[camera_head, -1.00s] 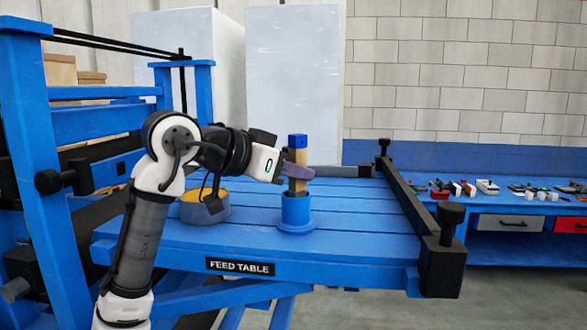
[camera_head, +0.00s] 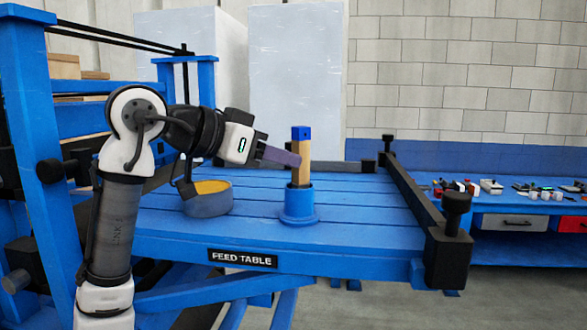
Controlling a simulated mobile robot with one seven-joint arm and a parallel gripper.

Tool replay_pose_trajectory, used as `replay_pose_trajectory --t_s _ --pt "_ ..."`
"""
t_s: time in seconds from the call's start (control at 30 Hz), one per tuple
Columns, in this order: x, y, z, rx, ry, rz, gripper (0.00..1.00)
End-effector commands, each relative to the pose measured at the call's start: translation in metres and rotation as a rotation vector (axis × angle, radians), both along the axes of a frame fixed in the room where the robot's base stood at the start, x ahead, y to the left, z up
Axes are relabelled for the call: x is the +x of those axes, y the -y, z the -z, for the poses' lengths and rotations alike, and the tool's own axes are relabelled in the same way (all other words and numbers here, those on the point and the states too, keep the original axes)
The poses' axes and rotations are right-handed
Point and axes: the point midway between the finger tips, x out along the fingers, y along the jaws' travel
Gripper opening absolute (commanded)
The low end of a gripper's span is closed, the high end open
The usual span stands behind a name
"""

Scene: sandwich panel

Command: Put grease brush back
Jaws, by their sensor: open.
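The grease brush (camera_head: 302,165) has a wooden handle with a blue top. It stands upright in a blue round holder (camera_head: 299,206) on the feed table (camera_head: 350,233). The brush's lower end is hidden inside the holder. My gripper (camera_head: 296,159) is to the left of the brush handle, with its fingers pointing right. The fingers are open, and their tips are beside the handle, clear of it or nearly so. A round pot (camera_head: 207,198) with a yellow top sits on the table to the left, below my arm.
A black rail (camera_head: 415,195) with a knob post (camera_head: 455,213) bounds the table on the right. A blue frame post (camera_head: 42,160) stands at the left. Behind on the right is a workbench (camera_head: 505,207) with small tools. The table right of the holder is clear.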

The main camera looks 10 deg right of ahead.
Motion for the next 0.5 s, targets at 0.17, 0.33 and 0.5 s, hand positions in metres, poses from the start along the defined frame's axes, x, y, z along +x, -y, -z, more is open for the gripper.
replay_pose_trajectory --t_s 0.17,0.33,0.5 --pt "-0.014 -0.034 -0.012 -0.001 0.003 -0.002 0.41" --pt "-0.023 -0.055 -0.022 0.000 0.002 -0.001 0.41" --pt "-0.026 -0.064 -0.026 0.000 0.001 0.000 0.41"
